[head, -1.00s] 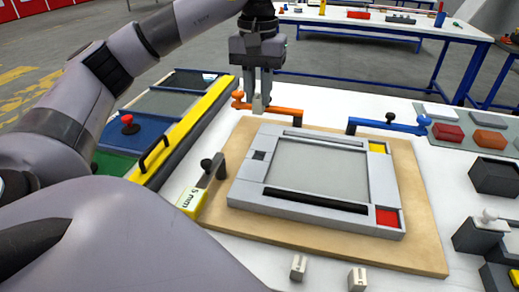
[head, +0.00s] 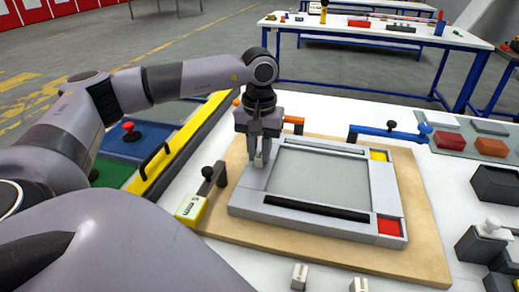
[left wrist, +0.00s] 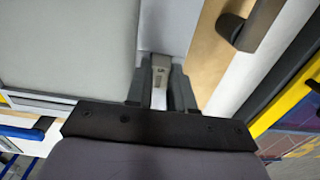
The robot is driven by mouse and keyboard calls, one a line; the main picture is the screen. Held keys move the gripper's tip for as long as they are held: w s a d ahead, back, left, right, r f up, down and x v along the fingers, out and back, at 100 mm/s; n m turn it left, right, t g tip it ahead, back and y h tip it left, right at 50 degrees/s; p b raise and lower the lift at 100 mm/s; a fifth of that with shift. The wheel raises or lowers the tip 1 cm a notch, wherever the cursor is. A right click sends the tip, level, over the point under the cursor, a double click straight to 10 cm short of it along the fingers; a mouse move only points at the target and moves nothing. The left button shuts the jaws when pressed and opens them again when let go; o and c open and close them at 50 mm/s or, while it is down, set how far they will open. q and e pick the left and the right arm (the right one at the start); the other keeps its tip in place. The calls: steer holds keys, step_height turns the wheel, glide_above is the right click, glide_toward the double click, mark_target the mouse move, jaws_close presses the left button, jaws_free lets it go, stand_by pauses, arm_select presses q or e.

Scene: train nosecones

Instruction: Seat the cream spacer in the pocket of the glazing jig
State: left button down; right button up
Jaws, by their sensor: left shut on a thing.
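My left gripper (head: 260,156) points down over the left side of the glazing jig (head: 300,208), a light grey frame around a grey pane. It is shut on the cream spacer (head: 262,160), a small block that shows between the fingertips. In the left wrist view the spacer (left wrist: 160,72) sits between the dark fingers, above the jig's grey rail (left wrist: 165,25). The gripper hides the rail spot beneath it, including the dark square pocket. I cannot tell whether the spacer touches the jig. My right gripper is not in view.
The jig lies on a wooden board (head: 425,245). Orange (head: 293,120) and blue (head: 390,131) clamps stand behind it, and a black-knobbed clamp (head: 209,178) at its left. Yellow (head: 378,155) and red (head: 388,226) pieces sit at its right corners.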

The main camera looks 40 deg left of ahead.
mark_target(259, 156)
arm_select(q)
steer(key=shift+f, duration=0.2)
steer(key=c, duration=1)
jaws_free()
steer(key=shift+r, duration=0.1)
step_height(259, 156, up, 12)
steer(key=shift+r, duration=0.15)
